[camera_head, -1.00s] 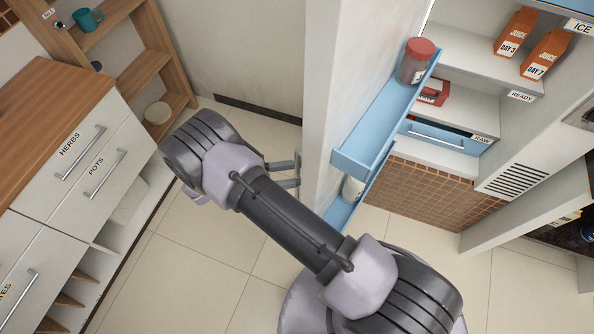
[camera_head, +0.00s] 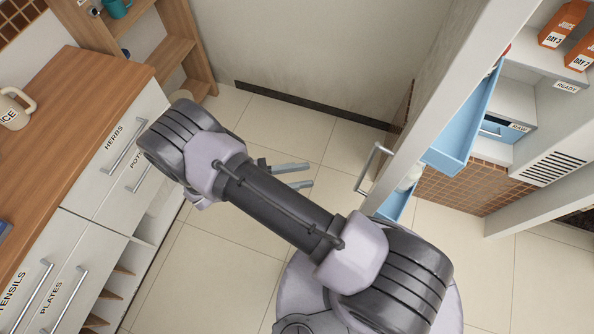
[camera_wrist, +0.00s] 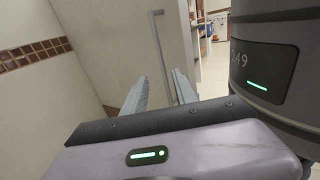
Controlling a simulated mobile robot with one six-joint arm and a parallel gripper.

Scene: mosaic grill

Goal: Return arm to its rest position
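My gripper (camera_head: 308,175) shows beyond my arm in the head view, over the tiled floor. Its two fingers are apart with nothing between them. In the wrist view the two fingers (camera_wrist: 158,90) are also spread and empty. An open fridge door (camera_head: 455,75) with a grey bar handle (camera_head: 372,168) stands to the right of the gripper, and a gap shows between the fingers and the handle. The handle also shows in the wrist view (camera_wrist: 160,52), past the fingers. My arm is folded across the middle of the head view.
A wooden-topped counter (camera_head: 75,85) with labelled drawers stands on the left, close to my elbow. Blue door shelves (camera_head: 465,135) and the fridge interior with juice cartons (camera_head: 564,22) are at the right. An open shelf unit (camera_head: 165,50) stands at the back left. The floor between is clear.

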